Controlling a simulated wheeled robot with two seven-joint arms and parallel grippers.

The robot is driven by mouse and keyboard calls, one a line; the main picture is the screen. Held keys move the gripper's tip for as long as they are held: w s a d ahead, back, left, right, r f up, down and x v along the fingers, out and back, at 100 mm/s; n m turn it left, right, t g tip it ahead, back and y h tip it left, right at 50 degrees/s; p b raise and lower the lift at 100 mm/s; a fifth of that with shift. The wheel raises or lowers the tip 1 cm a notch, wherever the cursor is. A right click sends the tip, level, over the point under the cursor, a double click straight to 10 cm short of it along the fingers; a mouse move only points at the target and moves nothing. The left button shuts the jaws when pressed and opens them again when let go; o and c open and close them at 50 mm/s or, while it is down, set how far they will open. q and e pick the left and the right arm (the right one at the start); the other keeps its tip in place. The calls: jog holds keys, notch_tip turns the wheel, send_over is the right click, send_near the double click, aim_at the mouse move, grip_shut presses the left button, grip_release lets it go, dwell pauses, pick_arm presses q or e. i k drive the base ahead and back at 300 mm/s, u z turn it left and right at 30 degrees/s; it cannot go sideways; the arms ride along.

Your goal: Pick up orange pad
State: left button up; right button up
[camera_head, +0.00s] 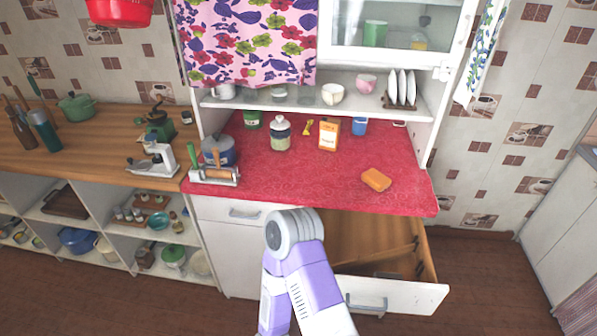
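The orange pad (376,180) lies on the red oilcloth counter (330,190), toward its front right. Nothing touches it or stands close around it. One of my arms, purple and white, rises from the bottom middle, with its grey joint in front of the counter's front edge, left of the pad. No gripper or fingers show in the view.
An open drawer (392,296) juts out below the counter. Behind the pad stand an orange-and-white box (328,134), a jar (280,134) and a blue cup (359,126). A blue pot (218,151) is at the left. The counter around the pad is clear.

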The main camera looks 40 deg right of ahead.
aim_at(372, 177)
jog(key=u, duration=0.9)
jog(key=k, duration=1.25)
jog(key=z, duration=1.5)
jog(key=i, duration=0.25)
